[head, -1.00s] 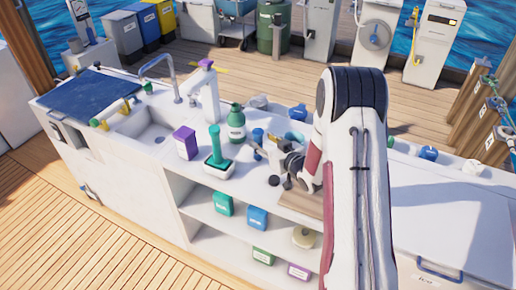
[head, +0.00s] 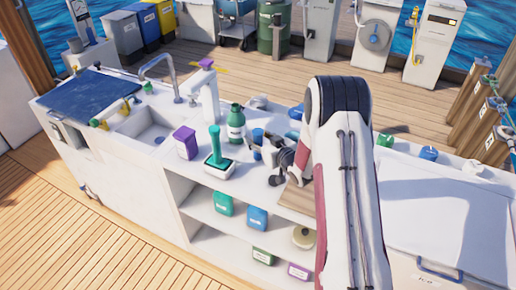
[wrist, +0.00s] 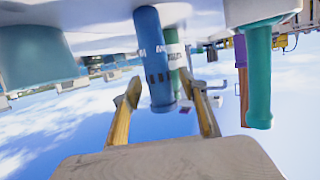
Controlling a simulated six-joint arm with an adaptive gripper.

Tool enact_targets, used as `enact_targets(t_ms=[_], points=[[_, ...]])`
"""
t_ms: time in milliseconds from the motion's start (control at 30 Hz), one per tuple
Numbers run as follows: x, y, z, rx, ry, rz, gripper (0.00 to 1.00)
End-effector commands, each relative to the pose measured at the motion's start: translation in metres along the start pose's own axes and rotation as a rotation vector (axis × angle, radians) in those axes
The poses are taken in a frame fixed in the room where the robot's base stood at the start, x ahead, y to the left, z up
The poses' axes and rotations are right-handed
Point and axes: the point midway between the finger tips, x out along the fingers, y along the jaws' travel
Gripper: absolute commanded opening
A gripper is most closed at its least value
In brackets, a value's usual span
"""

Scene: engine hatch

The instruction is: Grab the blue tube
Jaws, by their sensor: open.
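The blue tube (head: 257,136) stands upright on the white counter, just right of a green bottle. My gripper (head: 262,149) is low over the counter at the tube's near side. In the wrist view my gripper (wrist: 165,92) is open, with one finger on each side of the tube. I cannot tell whether either finger touches it.
The green bottle (head: 236,122) stands close beside the tube, and shows behind it in the wrist view. A green-handled tool (head: 215,148) in a white holder and a purple box (head: 185,142) stand to the left. A wooden board (head: 298,196) lies by the counter's front edge.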

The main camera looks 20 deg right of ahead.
Motion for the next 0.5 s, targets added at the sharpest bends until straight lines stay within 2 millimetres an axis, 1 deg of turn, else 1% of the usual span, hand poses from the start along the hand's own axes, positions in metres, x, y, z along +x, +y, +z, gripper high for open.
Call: enact_targets(t_ms=[67,100,167,200,267,500], points=[[-0.0001,0.0000,-0.0001,0.000,0.000,0.000,0.43],[-0.0001,0.0000,-0.0001,0.000,0.000,0.000,0.40],[-0.0001,0.0000,-0.0001,0.000,0.000,0.000,0.25],[-0.0001,0.0000,-0.0001,0.000,0.000,0.000,0.14],[-0.0002,0.0001,-0.0001,0.000,0.000,0.000,0.00],[-0.0001,0.0002,-0.0009,0.000,0.002,0.000,0.00]])
